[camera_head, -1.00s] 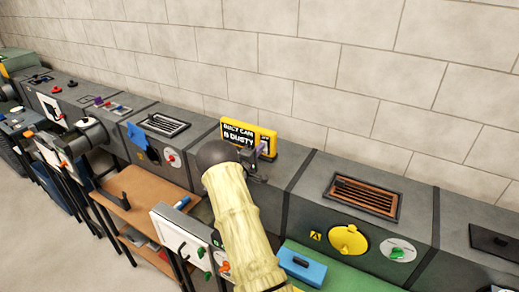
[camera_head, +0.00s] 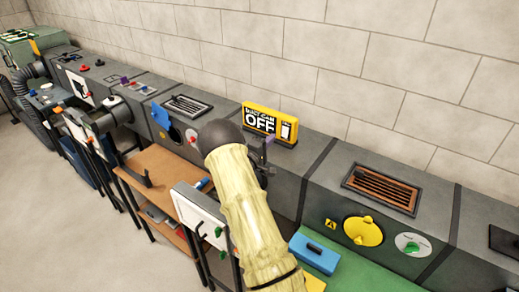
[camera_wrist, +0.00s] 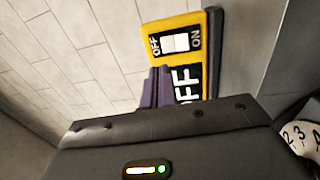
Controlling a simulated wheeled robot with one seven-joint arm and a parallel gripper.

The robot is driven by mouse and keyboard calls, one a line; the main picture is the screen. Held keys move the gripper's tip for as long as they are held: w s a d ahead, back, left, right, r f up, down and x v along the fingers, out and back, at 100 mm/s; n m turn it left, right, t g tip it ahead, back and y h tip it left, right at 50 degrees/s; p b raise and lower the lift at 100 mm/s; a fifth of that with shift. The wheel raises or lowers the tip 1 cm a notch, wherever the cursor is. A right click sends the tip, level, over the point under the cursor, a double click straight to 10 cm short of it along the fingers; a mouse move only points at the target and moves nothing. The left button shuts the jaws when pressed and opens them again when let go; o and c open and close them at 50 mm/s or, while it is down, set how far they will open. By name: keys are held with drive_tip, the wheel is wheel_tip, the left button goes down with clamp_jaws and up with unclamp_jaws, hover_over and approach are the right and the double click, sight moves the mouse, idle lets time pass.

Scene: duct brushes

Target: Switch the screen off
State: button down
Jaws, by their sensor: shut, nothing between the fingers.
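The yellow-framed screen (camera_head: 259,122) stands on top of the grey duct by the wall. Its black face reads "DUCT CAM OFF", and a white rocker switch (camera_head: 286,130) is at its right end. In the wrist view the screen (camera_wrist: 187,83) appears turned on its side, with the switch (camera_wrist: 176,42) between the words OFF and ON. My gripper (camera_head: 268,143) is just in front of the screen's right part. Its purple fingers (camera_wrist: 157,85) are shut and empty, beside the screen's lettering and close to the switch. I cannot tell whether they touch it.
A slatted brown vent (camera_head: 381,188), a yellow round cover (camera_head: 362,231) and a dial with a green knob (camera_head: 413,244) are on the duct at right. A blue box (camera_head: 314,254) is in front. A wooden table (camera_head: 165,171) stands at left. The wall is close behind.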

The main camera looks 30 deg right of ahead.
drive_tip(key=s+a+r+m+t+y+b, duration=0.1)
drive_tip(key=s+a+y, duration=0.2)
drive_tip(key=a+y, duration=0.65)
drive_tip(key=s+a+m+t+y+b, duration=0.15)
drive_tip(key=s+a+y, duration=0.25)
drive_tip(key=a, duration=1)
drive_tip(key=s+a+m+g+y, duration=0.1)
drive_tip(key=s+a+g+y, duration=0.1)
drive_tip(key=s, duration=0.8)
drive_tip(key=s+a+m+g+y, duration=0.1)
drive_tip(key=s+a+g, duration=0.4)
drive_tip(key=s, duration=0.6)
drive_tip(key=shift+s+a+y+p, duration=0.25)
drive_tip(key=shift+a+y+p, duration=0.2)
drive_tip(key=shift+a, duration=0.2)
drive_tip(key=shift+r, duration=0.1)
